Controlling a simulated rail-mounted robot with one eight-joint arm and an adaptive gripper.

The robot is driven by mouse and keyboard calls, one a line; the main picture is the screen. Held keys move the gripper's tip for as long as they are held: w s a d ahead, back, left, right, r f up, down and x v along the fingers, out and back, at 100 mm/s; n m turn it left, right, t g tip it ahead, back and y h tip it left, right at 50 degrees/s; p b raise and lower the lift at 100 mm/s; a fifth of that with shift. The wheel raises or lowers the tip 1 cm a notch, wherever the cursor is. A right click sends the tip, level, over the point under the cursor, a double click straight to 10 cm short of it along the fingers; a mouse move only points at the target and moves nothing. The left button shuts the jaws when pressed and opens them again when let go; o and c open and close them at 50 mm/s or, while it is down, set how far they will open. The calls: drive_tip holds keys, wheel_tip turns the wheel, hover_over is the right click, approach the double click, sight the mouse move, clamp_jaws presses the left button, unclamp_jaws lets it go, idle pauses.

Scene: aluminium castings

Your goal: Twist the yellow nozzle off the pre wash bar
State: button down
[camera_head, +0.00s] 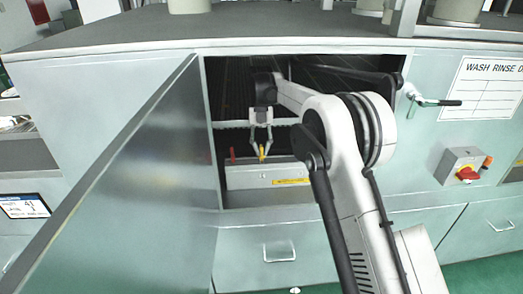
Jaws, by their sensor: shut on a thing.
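The yellow nozzle (262,153) is a small bright piece inside the open cabinet, at the front of the dark interior. My gripper (262,146) reaches in through the opening, points down and is shut on the yellow nozzle. The bar under the nozzle is hard to make out. A small red piece (232,154) stands upright to the left of the gripper, apart from it. The nozzle's lower end and its seat are too small to tell clearly.
The cabinet door (120,170) stands open on the left. A pale ledge with a yellow label (290,181) lies below the nozzle. The opening's right side is largely taken up by my arm. A door handle (430,101) and a red switch (467,173) are on the right.

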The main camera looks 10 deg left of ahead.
drive_tip(key=shift+r, duration=0.4)
